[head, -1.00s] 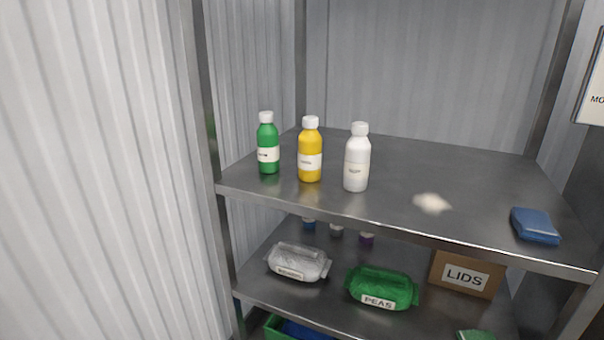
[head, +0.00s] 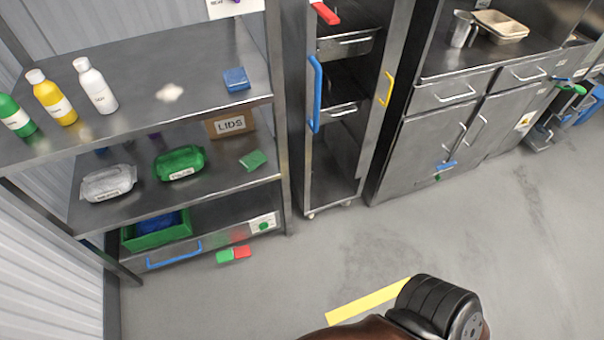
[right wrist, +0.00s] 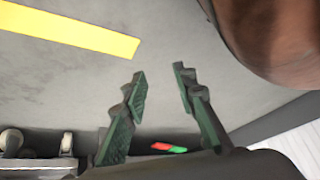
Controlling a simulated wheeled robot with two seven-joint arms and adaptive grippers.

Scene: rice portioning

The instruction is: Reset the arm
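My right gripper (right wrist: 158,85) shows in the right wrist view. Its two green-padded fingers are spread apart with bare grey floor between and beyond them, and nothing is held. In the head view a black rounded part of my own arm and a brown part show at the bottom right, but no fingertips are visible there. My left gripper is in neither current view.
A steel shelf (head: 200,62) at left holds bottles, bags and a LIDS box (head: 230,123). A rack (head: 335,180) with a blue handle and steel cabinets (head: 425,145) stand right of it. Red and green pieces (head: 233,254) and a yellow stripe (head: 365,302) are on the open floor.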

